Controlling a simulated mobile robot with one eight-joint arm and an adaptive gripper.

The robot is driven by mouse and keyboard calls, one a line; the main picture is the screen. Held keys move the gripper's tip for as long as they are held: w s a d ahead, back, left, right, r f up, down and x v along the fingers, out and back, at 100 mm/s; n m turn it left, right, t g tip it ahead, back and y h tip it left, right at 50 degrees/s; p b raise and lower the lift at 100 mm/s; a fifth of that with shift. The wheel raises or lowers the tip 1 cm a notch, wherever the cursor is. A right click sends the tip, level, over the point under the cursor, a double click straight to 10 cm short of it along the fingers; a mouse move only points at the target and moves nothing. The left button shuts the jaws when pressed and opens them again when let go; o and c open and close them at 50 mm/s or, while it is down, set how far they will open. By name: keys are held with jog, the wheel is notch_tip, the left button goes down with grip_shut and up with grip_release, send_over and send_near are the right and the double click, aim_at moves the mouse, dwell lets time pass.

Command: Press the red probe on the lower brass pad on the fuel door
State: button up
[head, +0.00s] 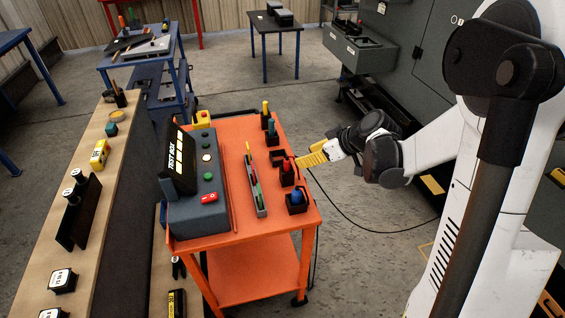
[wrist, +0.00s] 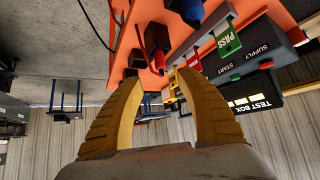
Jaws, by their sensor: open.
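The red probe (head: 287,166) stands in a black holder on the right side of the orange cart, between a blue probe (head: 296,197) and a dark holder (head: 278,155). In the wrist view the red probe (wrist: 159,61) shows just beyond the gap between my fingertips. My gripper (head: 300,161) has yellow fingers and is beside the red probe at the cart's right edge. In the wrist view my gripper (wrist: 160,80) is open, with nothing clearly held between its fingers. I cannot make out the fuel door or its brass pads in either view.
A grey test box (head: 197,215) stands on the left of the orange cart (head: 255,238). A tray of small coloured tags (head: 255,185) lies beside the probes. A wooden bench (head: 40,250) runs along the left. A dark cable hangs right of the cart.

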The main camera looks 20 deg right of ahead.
aim_at(289, 161)
jog(key=b+x, duration=0.4)
jog(key=x, duration=0.7)
jog(key=shift+w+r, duration=0.15)
jog(key=shift+r, duration=0.25)
grip_shut()
